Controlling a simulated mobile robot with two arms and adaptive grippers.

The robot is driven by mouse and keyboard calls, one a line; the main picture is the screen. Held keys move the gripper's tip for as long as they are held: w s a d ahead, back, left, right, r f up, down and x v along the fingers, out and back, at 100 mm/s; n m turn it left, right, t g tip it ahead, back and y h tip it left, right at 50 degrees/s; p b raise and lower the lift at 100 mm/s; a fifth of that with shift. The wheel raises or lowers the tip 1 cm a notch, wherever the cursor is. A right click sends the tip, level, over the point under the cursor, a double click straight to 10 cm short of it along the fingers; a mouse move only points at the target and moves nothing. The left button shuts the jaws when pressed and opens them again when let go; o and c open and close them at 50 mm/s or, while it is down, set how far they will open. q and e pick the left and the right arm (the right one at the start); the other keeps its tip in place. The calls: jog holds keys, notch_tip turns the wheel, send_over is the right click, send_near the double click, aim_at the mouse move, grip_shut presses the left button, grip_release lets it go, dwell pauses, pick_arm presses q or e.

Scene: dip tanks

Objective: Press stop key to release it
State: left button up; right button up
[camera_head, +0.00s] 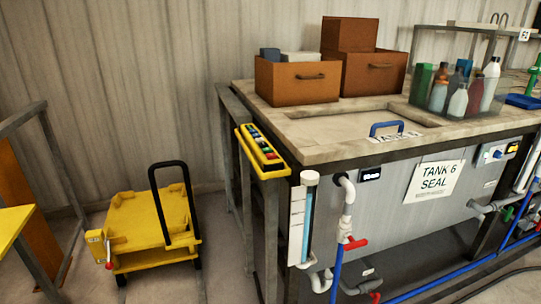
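A yellow control panel (262,152) with a row of small coloured buttons is fixed at the left end of the tank bench. The buttons are too small to tell which one is the stop key. A small yellow box with a red part (108,265) sits at the front left corner of the yellow cart (150,221); I cannot tell what it is. Neither of my grippers is in view.
The bench (350,149) carries brown boxes (297,82) and a clear bin of bottles (414,104). Its grey tank front bears the sign "TANK 6 SEAL" (434,182), with pipes and a red-handled valve (356,243) below. Grey frames stand at left.

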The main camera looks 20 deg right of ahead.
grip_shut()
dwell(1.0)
